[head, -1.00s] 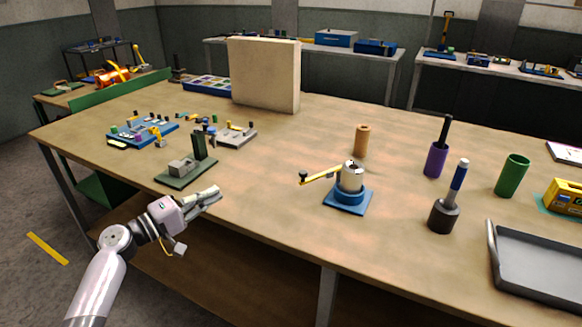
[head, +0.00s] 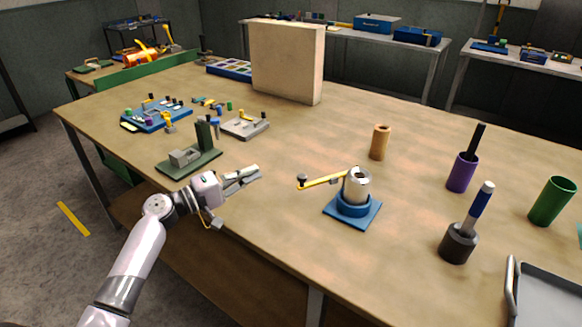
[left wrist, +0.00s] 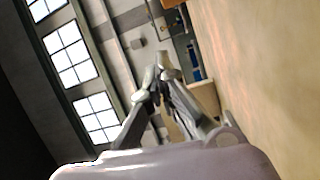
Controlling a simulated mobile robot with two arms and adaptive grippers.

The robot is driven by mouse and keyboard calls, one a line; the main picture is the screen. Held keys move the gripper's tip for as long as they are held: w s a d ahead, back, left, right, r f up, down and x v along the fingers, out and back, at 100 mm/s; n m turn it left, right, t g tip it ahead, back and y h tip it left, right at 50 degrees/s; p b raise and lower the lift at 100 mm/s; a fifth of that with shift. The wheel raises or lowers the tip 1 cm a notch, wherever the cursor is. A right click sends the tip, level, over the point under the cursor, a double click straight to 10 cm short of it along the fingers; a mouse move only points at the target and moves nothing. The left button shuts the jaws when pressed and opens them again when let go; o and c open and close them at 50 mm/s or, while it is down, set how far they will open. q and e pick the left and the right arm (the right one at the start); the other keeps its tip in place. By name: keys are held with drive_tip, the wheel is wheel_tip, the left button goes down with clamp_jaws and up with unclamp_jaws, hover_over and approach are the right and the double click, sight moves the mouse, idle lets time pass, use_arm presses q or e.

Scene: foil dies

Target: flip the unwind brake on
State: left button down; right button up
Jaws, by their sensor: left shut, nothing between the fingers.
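A blue-based device (head: 353,208) with a grey-white cylinder (head: 357,184) stands near the table's front edge in the head view. A yellow lever (head: 323,181) with a dark knob reaches left from it. No label shows which part is the unwind brake. My left gripper (head: 256,173) is shut and empty, left of the lever's knob and apart from it. In the left wrist view its fingers (left wrist: 160,72) point away over the table, and I cannot make out the lever there. My right gripper is not in view.
A green stand (head: 190,163) with a grey block is left of my left gripper. An orange cylinder (head: 380,142), a purple cup (head: 462,172) and a dark holder with a blue-handled tool (head: 458,243) stand to the right. A large beige board (head: 287,62) stands behind. The central tabletop is clear.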

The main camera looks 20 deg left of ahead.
use_arm(q)
drive_tip(key=f+p+x, duration=0.1)
drive_tip(key=p+x, duration=0.2)
drive_tip(key=x, duration=0.7)
drive_tip(key=s+d+p, duration=0.1)
drive_tip(key=s+d, duration=0.1)
drive_tip(key=shift+s+d+p, duration=0.3)
drive_tip(key=shift+s+d, duration=0.1)
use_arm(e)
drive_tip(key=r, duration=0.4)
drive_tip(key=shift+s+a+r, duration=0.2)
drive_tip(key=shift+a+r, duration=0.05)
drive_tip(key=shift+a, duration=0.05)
use_arm(q)
drive_tip(key=shift+d+r, duration=0.1)
drive_tip(key=shift+d, duration=0.05)
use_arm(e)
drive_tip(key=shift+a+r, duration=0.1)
